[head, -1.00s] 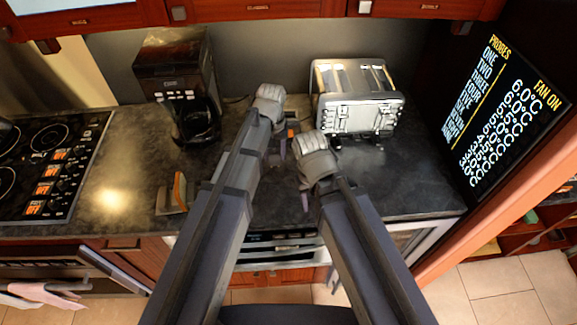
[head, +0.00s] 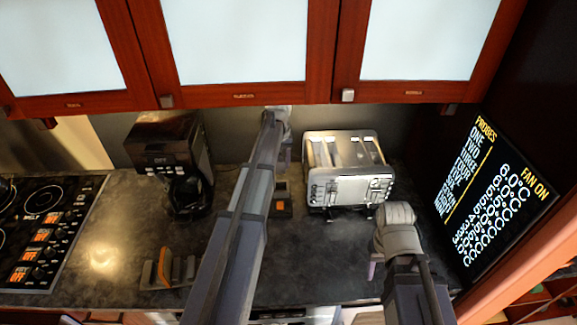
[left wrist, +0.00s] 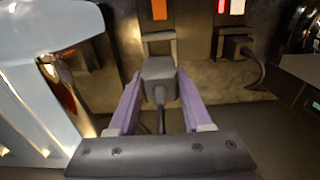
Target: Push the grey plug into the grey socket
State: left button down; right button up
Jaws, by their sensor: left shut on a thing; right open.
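My left gripper (head: 286,152) is near the back wall, above the counter and left of the toaster. In the left wrist view, its purple fingers (left wrist: 158,108) are shut on the grey plug (left wrist: 158,70), with a cord hanging from it. Just beyond the plug is a grey bracket-shaped part (left wrist: 158,38), probably the grey socket, below an orange mark. The plug overlaps its lower part, so I cannot tell whether they touch. In the head view the plug and socket are hidden by my arm. My right gripper (head: 376,266) is open and apart, near the counter's front right.
A black plug with a cord (left wrist: 236,45) sits beside the socket, under a red and white mark. The toaster (head: 345,170) and coffee maker (head: 172,160) flank my left arm. A dark orange-marked block (head: 281,207) and a slotted grey holder (head: 168,270) are on the counter (head: 110,225).

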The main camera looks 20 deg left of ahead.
pick_arm(q)
jog(key=shift+f, duration=0.15)
pick_arm(e)
jog(key=shift+f, duration=0.15)
pick_arm(q)
jog(key=b, duration=0.6)
send_over(281, 181)
jog(key=s+d, duration=0.1)
jog(key=s, duration=0.1)
notch_tip(281, 181, down, 6)
jog(key=shift+s+r, duration=0.15)
jog(key=shift+r, duration=0.05)
pick_arm(e)
notch_tip(281, 181, down, 6)
jog(key=shift+r, duration=0.2)
pick_arm(q)
jog(key=shift+f+b, duration=1.75)
jog(key=shift+f, duration=0.05)
pick_arm(e)
jog(key=shift+f, duration=1.8)
pick_arm(q)
jog(key=shift+c, duration=1.3)
grip_release()
pick_arm(e)
jog(key=shift+r, duration=0.1)
pick_arm(q)
jog(key=shift+r, duration=0.15)
pick_arm(e)
jog(key=shift+r, duration=0.1)
